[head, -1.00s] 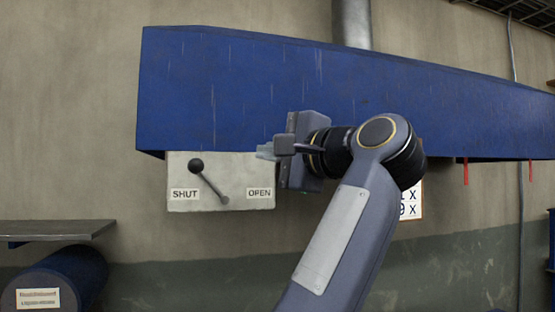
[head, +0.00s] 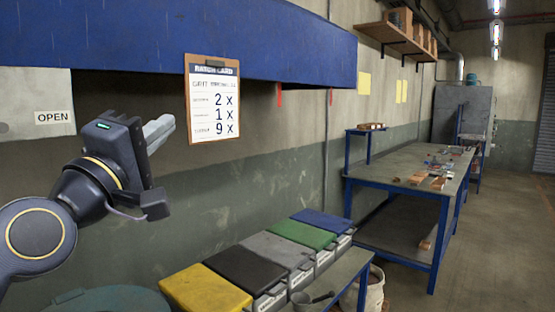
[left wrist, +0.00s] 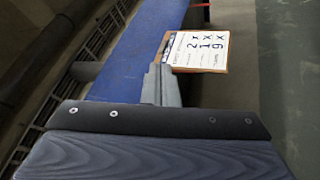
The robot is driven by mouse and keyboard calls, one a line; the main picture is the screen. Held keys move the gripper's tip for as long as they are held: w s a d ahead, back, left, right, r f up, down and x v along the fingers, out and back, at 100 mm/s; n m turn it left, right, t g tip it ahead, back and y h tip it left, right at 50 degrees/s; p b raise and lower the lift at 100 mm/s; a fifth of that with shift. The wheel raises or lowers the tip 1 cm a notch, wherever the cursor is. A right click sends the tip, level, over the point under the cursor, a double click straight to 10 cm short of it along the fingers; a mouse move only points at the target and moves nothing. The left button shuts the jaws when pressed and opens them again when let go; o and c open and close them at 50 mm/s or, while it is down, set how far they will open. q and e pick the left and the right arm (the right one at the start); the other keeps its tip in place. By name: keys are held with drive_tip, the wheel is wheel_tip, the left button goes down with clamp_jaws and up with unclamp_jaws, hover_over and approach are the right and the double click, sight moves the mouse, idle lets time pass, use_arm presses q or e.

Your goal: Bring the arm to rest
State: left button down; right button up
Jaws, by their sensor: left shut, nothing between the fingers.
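My left gripper (head: 158,132) is in the left part of the head view, raised in front of the wall and pointing right. Its fingers are together and hold nothing. In the left wrist view the fingers (left wrist: 160,86) point up toward the clipboard. The batch card clipboard (head: 212,100) hangs below the blue hood (head: 200,40), to the right of the fingertips in the head view. It also shows in the left wrist view (left wrist: 200,50). The grey panel marked OPEN (head: 38,92) shows at the left edge. My right gripper is out of view.
Bins with yellow (head: 205,291), black, grey, green and blue lids stand in a row at lower middle. A bucket (head: 374,290) stands by them. A workbench (head: 405,172) with loose parts runs along the wall. The floor at right (head: 490,250) is clear.

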use_arm(q)
wheel_tip(320, 180, down, 14)
drive_tip(key=s+a+m+g, duration=0.1)
drive_tip(key=s+m+g, duration=0.1)
drive_tip(key=m+g, duration=0.25)
drive_tip(key=s+a+f+m+g+y, duration=0.1)
drive_tip(key=s+f+g, duration=0.2)
drive_tip(key=s+f, duration=0.3)
drive_tip(key=s+f+m+g+y, duration=0.1)
drive_tip(key=s+f+g, duration=0.3)
drive_tip(key=f, duration=1.2)
drive_tip(key=s+a+f+m+g, duration=0.1)
drive_tip(key=s+f+m+g, duration=0.2)
drive_tip(key=s+f, duration=0.6)
drive_tip(key=shift+a+f+g+y, duration=0.35)
drive_tip(key=shift+f+g, duration=0.3)
drive_tip(key=shift+f, duration=0.3)
drive_tip(key=shift+m, duration=0.25)
